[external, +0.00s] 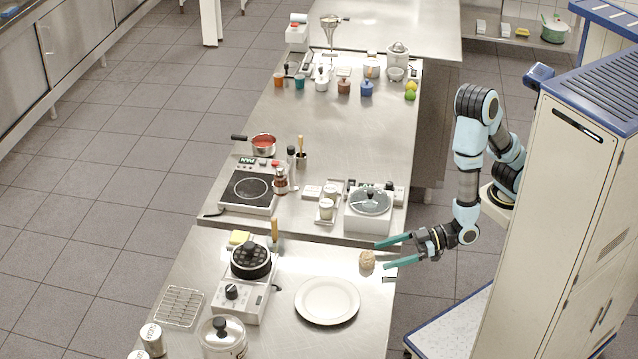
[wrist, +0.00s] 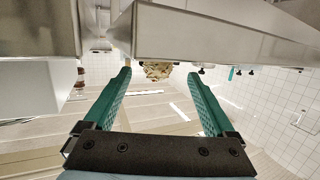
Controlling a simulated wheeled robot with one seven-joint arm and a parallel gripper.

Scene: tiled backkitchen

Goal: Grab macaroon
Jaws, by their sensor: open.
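The macaroon (external: 367,260) is a small, rough, beige lump at the right edge of the near steel counter, right of the white plate. My gripper (external: 382,255) reaches in from the right with its two green fingers spread wide. The fingertips are close to the macaroon, which appears just beyond them, and nothing is held. In the wrist view the macaroon (wrist: 157,70) shows between the two finger ends of my gripper (wrist: 158,76), against the steel counter. Whether a finger touches it I cannot tell.
A white plate (external: 327,301) lies left of the macaroon. A waffle maker (external: 245,285), a wire rack (external: 180,307) and a lidded pot (external: 222,338) stand further left. A white scale-like appliance (external: 368,208) sits behind, on the adjoining counter. Bare steel surrounds the macaroon.

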